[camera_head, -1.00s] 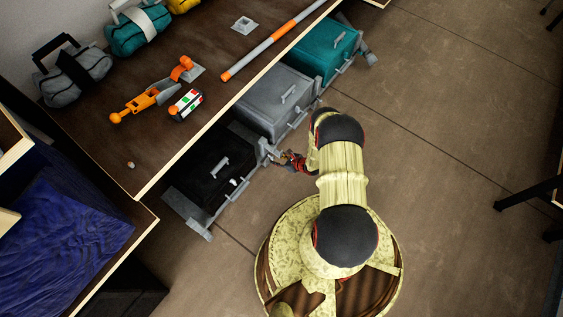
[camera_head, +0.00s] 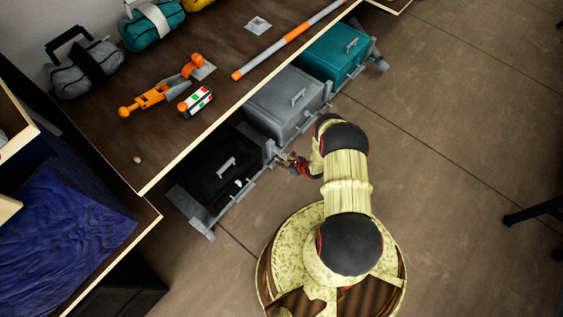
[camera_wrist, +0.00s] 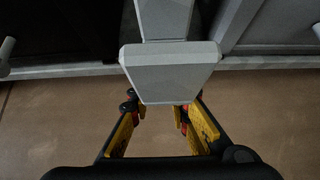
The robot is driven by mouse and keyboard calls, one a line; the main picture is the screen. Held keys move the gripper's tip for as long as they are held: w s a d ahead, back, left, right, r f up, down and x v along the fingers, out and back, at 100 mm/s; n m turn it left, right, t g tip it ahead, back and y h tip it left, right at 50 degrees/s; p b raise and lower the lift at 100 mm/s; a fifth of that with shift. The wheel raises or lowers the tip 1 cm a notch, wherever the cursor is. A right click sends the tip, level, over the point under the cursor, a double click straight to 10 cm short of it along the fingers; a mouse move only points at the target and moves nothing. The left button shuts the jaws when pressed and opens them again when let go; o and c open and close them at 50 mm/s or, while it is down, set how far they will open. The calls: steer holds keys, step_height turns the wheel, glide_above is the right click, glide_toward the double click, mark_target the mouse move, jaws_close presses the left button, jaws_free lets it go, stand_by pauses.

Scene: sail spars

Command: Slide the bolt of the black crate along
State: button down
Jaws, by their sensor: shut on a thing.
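The black crate (camera_head: 208,168) sits under the bench edge, with a pale handle (camera_head: 226,167) on it. A grey bolt rail (camera_head: 248,188) runs along its front. My gripper (camera_head: 290,161) is at the rail's upper right end, between the black crate and the grey crate. In the wrist view its yellow and black fingers (camera_wrist: 158,112) are closed in under a broad grey block (camera_wrist: 172,72). That block hides the gripped part, which appears to be the bolt's grip. The black crate shows at the left of the wrist view (camera_wrist: 60,30).
The grey crate (camera_head: 278,98) and the teal crate (camera_head: 333,55) stand in line to the upper right. The bench top (camera_head: 150,150) overhangs the crates and carries tools and bags. Brown floor (camera_head: 440,130) lies open to the right.

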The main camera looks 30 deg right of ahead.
steer(key=shift+s+a+p, duration=0.2)
steer(key=shift+s+a, duration=0.15)
steer(key=shift+a, duration=0.55)
steer(key=shift+s+a+p, duration=0.15)
steer(key=shift+s+a, duration=0.2)
steer(key=shift+a, duration=0.5)
steer(key=c, duration=1.6)
jaws_free()
steer(key=shift+v, duration=5.95)
